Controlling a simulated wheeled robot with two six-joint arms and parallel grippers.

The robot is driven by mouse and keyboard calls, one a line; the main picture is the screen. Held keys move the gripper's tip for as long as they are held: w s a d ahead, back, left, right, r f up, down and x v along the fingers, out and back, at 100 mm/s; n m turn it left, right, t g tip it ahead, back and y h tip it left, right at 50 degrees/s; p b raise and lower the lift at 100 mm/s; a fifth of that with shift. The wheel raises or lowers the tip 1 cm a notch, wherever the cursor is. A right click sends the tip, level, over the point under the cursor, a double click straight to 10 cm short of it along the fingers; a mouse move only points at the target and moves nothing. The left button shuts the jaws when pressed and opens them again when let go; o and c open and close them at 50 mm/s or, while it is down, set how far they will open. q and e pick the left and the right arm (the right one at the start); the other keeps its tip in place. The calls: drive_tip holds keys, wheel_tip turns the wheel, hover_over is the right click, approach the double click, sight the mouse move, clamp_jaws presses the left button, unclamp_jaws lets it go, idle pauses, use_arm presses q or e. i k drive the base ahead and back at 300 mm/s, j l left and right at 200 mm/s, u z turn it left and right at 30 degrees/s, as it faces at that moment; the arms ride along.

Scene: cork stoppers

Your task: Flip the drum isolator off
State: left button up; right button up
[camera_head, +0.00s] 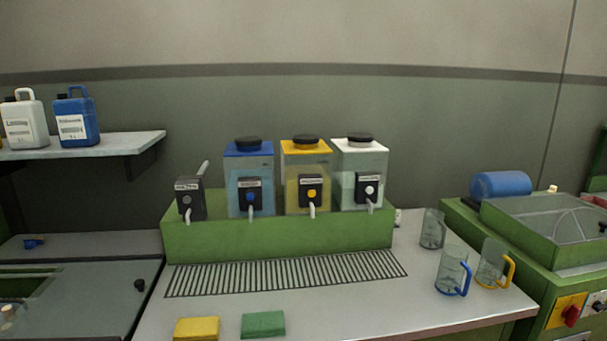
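A rotary switch (571,316) with a red handle on a yellow plate sits on the front of the green machine (524,259) at the lower right; it looks like the drum isolator. Its handle seems tilted, but it is too small to read its position or any label. A blue drum or motor (500,184) lies on its side at the back of this machine. Neither of my grippers is in view.
Beside the switch is a small panel with a dark knob (598,305). Glass jugs (453,271) stand near the counter's right end. Dispensers (307,177) stand on a green base behind a drain grille (290,273). Yellow (197,328) and green (263,324) cloths or sponges lie in front.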

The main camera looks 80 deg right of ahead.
sight(571, 314)
drive_tip(key=z, duration=4.55)
